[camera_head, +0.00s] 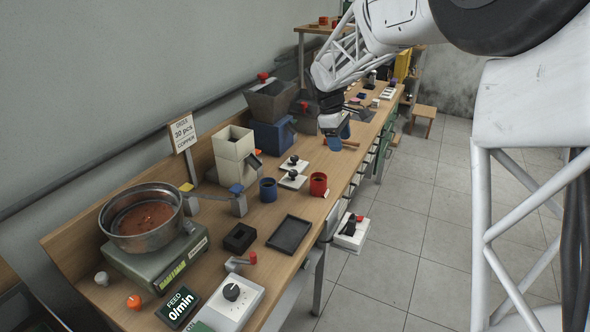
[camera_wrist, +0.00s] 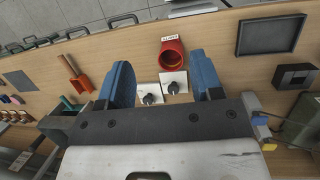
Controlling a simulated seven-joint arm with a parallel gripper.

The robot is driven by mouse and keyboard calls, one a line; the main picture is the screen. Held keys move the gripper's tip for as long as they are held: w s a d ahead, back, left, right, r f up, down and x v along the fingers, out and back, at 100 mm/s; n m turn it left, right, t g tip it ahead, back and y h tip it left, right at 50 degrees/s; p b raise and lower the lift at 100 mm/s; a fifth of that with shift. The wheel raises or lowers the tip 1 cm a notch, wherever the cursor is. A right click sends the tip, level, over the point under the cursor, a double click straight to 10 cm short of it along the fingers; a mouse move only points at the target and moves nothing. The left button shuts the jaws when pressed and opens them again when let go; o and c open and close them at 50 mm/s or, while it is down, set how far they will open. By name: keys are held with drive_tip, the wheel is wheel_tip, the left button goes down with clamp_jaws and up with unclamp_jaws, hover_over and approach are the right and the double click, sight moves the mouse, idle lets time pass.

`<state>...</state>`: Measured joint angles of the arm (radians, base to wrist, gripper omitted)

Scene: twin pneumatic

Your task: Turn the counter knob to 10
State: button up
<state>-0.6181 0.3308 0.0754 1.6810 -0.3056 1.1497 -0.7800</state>
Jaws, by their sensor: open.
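Two small dark knobs on white plates show in the head view, a nearer knob (camera_head: 292,175) and a farther knob (camera_head: 294,159). They also show in the wrist view as a left knob (camera_wrist: 148,99) and a right knob (camera_wrist: 173,88). No readable label tells which knob is the counter knob, and their settings are too small to read. My gripper (camera_head: 338,138) is above the bench, right of the two plates in the head view. Its blue fingers (camera_wrist: 160,72) are open and empty, with both knobs between them in the wrist view but apart from them.
A red cup (camera_head: 318,184) and a blue cup (camera_head: 268,190) stand near the plates. A black tray (camera_head: 289,235) lies nearer. A larger dial (camera_head: 231,291) sits beside a display (camera_head: 178,307) reading FEED 0/min.

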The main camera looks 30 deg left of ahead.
sight(293, 171)
drive_tip(key=a+f+n, duration=0.1)
drive_tip(key=a+f, duration=0.2)
drive_tip(key=a, duration=0.3)
drive_tip(key=w+a+f+n, duration=0.1)
drive_tip(key=a+f+n, duration=0.1)
drive_tip(key=a+f, duration=0.2)
drive_tip(key=a+f+n+h, duration=0.1)
drive_tip(key=a+f, duration=0.3)
drive_tip(key=a, duration=0.5)
drive_tip(key=shift+w+a+n+t, duration=0.15)
drive_tip(key=shift+a+n+t, duration=0.15)
drive_tip(key=shift+a+n, duration=0.15)
drive_tip(key=shift+d+f, duration=0.1)
drive_tip(key=shift+x, duration=3.8)
drive_tip(key=c, duration=0.9)
